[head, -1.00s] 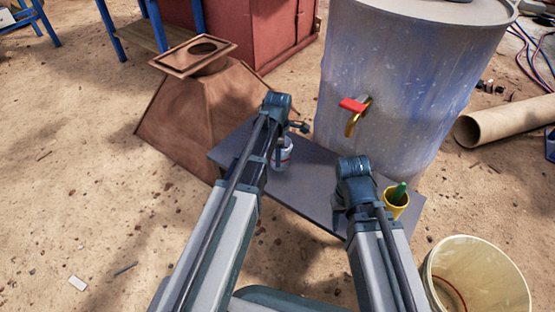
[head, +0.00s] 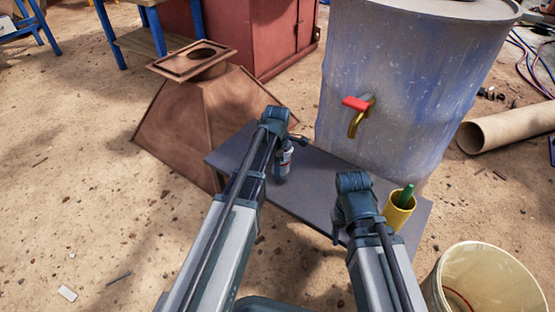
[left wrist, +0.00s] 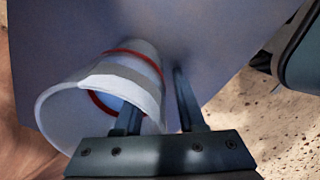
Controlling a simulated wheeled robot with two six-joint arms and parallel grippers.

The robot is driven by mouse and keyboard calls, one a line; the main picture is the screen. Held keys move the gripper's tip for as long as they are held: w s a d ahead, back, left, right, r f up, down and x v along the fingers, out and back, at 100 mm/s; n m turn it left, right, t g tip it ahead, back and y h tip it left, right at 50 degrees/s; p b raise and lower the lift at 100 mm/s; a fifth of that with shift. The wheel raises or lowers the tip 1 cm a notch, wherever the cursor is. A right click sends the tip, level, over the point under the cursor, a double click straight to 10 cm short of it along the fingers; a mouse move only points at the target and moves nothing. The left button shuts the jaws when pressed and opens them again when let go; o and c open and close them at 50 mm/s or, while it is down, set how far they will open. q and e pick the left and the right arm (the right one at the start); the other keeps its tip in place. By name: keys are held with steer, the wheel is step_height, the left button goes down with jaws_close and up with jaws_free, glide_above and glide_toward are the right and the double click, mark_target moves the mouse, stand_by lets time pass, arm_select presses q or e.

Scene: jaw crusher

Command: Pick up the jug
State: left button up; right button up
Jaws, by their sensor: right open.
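The jug (head: 285,163) is pale with a red band and stands on a small dark table (head: 318,188), partly hidden by my left arm. In the left wrist view the jug (left wrist: 142,68) shows its open mouth towards the camera. My left gripper (left wrist: 158,88) is over its rim, one finger at the inner side of the mouth and the other outside the wall. A gap shows between the outer finger and the wall. My right gripper (head: 338,230) is open and empty over the table's front edge, left of the yellow cup.
A yellow cup (head: 398,214) with a green object stands at the table's right end. A large blue-grey barrel (head: 405,90) with a red-handled tap (head: 358,110) rises behind. A brown hopper (head: 200,120) is at left, a pale bucket (head: 485,280) at lower right.

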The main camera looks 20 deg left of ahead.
arm_select(q)
jaws_close()
stand_by(1.2)
